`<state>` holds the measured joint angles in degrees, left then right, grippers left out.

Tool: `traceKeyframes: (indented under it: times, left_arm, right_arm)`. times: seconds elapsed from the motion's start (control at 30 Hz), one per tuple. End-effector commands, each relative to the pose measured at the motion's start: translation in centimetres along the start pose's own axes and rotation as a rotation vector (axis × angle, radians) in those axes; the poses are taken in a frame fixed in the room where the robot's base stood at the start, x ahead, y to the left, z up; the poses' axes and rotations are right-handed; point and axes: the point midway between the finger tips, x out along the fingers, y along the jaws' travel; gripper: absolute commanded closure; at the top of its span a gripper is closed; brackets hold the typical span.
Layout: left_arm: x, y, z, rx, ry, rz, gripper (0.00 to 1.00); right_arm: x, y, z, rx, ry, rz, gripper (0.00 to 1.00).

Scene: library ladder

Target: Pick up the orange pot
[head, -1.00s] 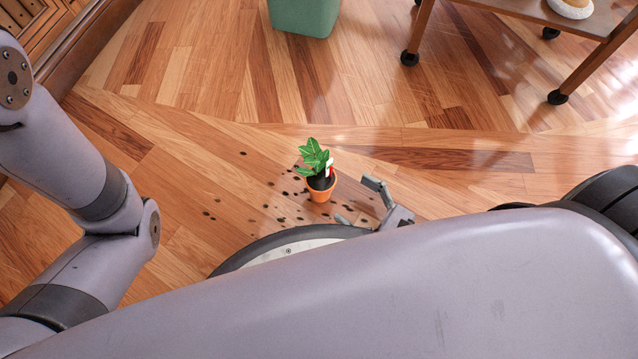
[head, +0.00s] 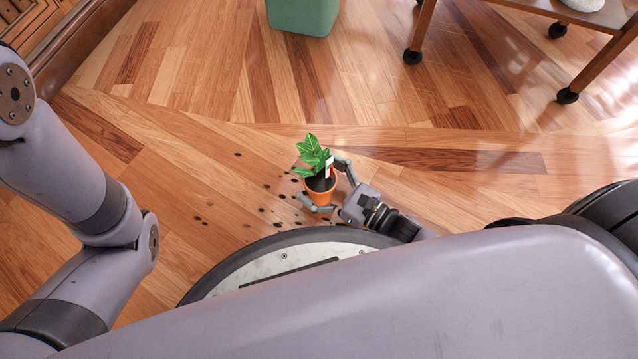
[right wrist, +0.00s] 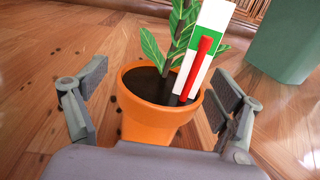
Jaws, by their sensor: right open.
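The orange pot (head: 321,197) stands upright on the wood floor, with a green leafy plant, dark soil and a white, green and red tag in it. In the right wrist view the pot (right wrist: 150,122) sits between the two fingers. My right gripper (head: 328,184) is open, with one finger on each side of the pot. In the right wrist view a gap shows between the pot and each finger of the gripper (right wrist: 160,102). My left arm shows at the left of the head view, but its gripper is out of view.
Dark soil crumbs (head: 259,210) lie on the floor left of the pot. A green bin (head: 303,15) stands at the back, and also shows in the right wrist view (right wrist: 285,45). A wheeled wooden cart (head: 422,30) is at the back right. The floor between is clear.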

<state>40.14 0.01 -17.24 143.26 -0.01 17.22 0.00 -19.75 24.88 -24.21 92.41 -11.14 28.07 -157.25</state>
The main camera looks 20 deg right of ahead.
Motion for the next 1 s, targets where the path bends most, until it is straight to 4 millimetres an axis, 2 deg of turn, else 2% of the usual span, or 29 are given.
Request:
traceKeyframes:
  times: [0.07, 0.17, 1.0]
  left_arm:
    - [0.05, -0.01, 0.03, 0.0, 0.0, 0.0, 0.6]
    - [0.05, -0.01, 0.04, 0.0, -0.001, 0.0, 0.6]
    - [0.03, -0.04, 0.07, 0.001, -0.002, 0.0, 0.6]
  right_arm:
    - [-0.03, 0.0, 0.03, 0.0, 0.0, 0.0, 0.13]
    - [-0.04, 0.0, 0.02, 0.0, 0.0, 0.0, 0.19]
    - [-0.06, 0.01, 0.0, 0.001, 0.0, 0.0, 0.75]
